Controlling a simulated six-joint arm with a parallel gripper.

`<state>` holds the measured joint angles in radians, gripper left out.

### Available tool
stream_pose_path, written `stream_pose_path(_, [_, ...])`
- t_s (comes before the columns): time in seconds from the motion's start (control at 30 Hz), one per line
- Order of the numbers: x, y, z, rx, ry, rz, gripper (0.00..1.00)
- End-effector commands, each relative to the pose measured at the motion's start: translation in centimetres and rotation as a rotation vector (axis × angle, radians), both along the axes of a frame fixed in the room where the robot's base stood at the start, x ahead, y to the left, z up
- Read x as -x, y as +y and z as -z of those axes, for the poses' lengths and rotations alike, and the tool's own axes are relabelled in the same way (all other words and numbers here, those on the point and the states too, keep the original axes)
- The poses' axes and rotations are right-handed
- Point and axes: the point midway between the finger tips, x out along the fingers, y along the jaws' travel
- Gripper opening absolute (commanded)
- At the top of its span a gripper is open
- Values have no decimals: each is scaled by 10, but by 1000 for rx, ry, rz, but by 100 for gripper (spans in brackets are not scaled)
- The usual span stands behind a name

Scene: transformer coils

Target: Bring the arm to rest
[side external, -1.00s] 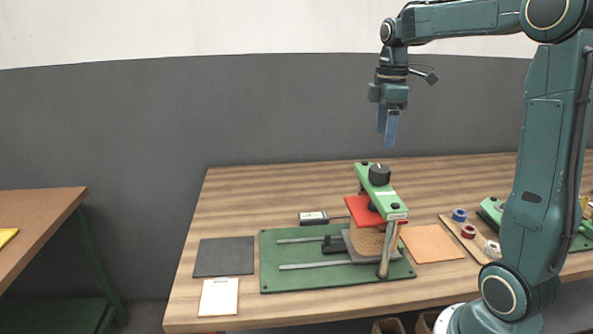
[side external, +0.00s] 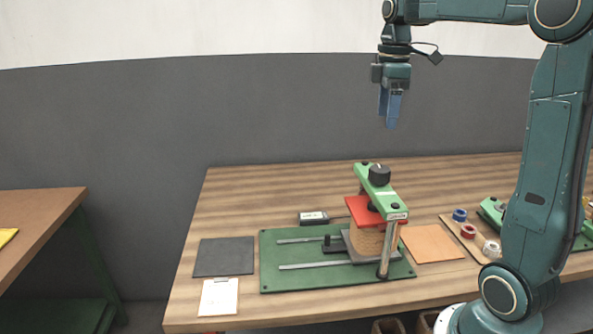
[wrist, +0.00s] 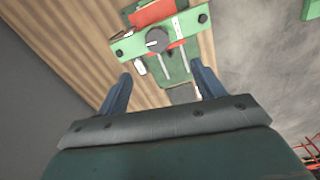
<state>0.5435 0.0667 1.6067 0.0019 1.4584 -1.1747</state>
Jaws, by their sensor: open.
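My gripper (side external: 391,108) hangs with its blue fingers pointing down, high above the wooden bench and apart from everything on it. In the wrist view, its two fingers (wrist: 160,92) stand wide apart with nothing between them, so it is open and empty. Below it stands a green press fixture with a green bridge (side external: 382,192), a black knob (side external: 379,174) and a red plate (side external: 362,211) under the bridge. The bridge and knob also show beyond the fingers in the wrist view (wrist: 157,40).
The fixture sits on a green base plate (side external: 275,281). A dark mat (side external: 224,257), a white clipboard (side external: 219,298), an orange-brown sheet (side external: 432,243) and several tape rolls (side external: 468,230) lie around it. Another bench (side external: 40,225) stands at the left. The air around my gripper is clear.

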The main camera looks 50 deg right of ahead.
Motion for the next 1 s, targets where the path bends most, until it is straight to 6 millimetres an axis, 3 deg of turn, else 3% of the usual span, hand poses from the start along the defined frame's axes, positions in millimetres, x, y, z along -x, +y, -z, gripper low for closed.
stream_pose_path(0.17, [8,25,-2,19,-39,48,68])
stream_pose_path(0.47, [37,88,4,38,-164,203,68])
stream_pose_path(0.7, [69,132,20,12,-276,339,68])
stream_pose_path(1.0, [112,173,50,-76,-403,503,68])
